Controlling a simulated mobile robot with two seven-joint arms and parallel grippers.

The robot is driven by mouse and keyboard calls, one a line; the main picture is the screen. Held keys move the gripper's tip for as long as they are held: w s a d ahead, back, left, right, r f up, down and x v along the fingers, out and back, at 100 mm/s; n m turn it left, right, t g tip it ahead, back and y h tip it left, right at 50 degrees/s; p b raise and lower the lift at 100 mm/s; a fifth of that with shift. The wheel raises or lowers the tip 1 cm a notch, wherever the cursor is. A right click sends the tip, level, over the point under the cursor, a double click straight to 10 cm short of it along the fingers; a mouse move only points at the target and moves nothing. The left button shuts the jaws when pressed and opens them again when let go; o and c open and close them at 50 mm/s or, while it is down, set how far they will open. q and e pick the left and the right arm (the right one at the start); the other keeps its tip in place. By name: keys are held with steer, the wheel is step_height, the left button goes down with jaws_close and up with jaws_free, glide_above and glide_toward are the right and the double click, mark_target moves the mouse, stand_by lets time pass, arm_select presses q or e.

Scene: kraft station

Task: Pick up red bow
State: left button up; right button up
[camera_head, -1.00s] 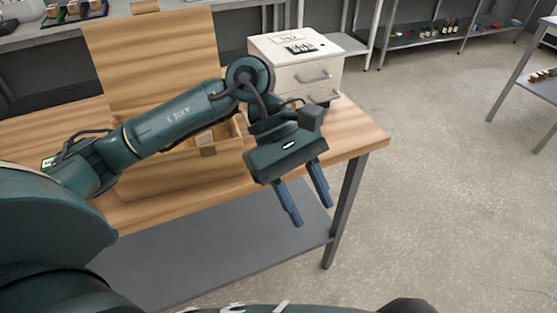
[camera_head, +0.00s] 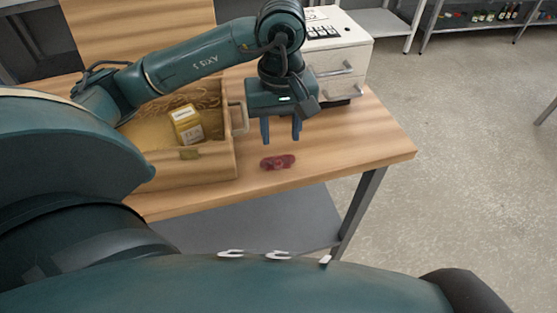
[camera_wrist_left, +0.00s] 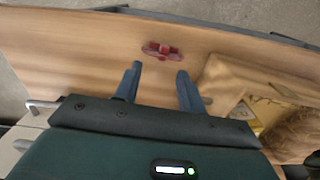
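The red bow (camera_head: 278,162) lies on the wooden table top, to the right of the open wooden box and near the table's front edge. It also shows in the left wrist view (camera_wrist_left: 161,50), ahead of the fingertips and roughly between their lines. My left gripper (camera_head: 281,141) is over the table, just behind the bow in the head view, pointing down, open and empty. Its two blue fingers (camera_wrist_left: 155,72) are apart in the left wrist view and do not touch the bow. My right gripper is not in view.
The wooden box (camera_head: 208,170) has its lid up and holds a yellow package (camera_head: 187,124) and shredded filling; a handle is on its right side. A white drawer unit (camera_head: 345,60) stands behind my gripper. The table (camera_head: 340,150) is bare right of the bow.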

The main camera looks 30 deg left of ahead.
mark_target(277, 159)
arm_select(q)
steer(key=shift+f, duration=0.85)
steer(key=shift+s+a+f+p, duration=0.15)
steer(key=shift+f+p, duration=0.15)
steer(key=shift+f, duration=1.05)
steer(key=shift+a+f+p, duration=0.1)
steer(key=shift+f+p, duration=0.2)
steer(key=shift+f, duration=1)
steer(key=shift+c, duration=0.3)
jaws_close()
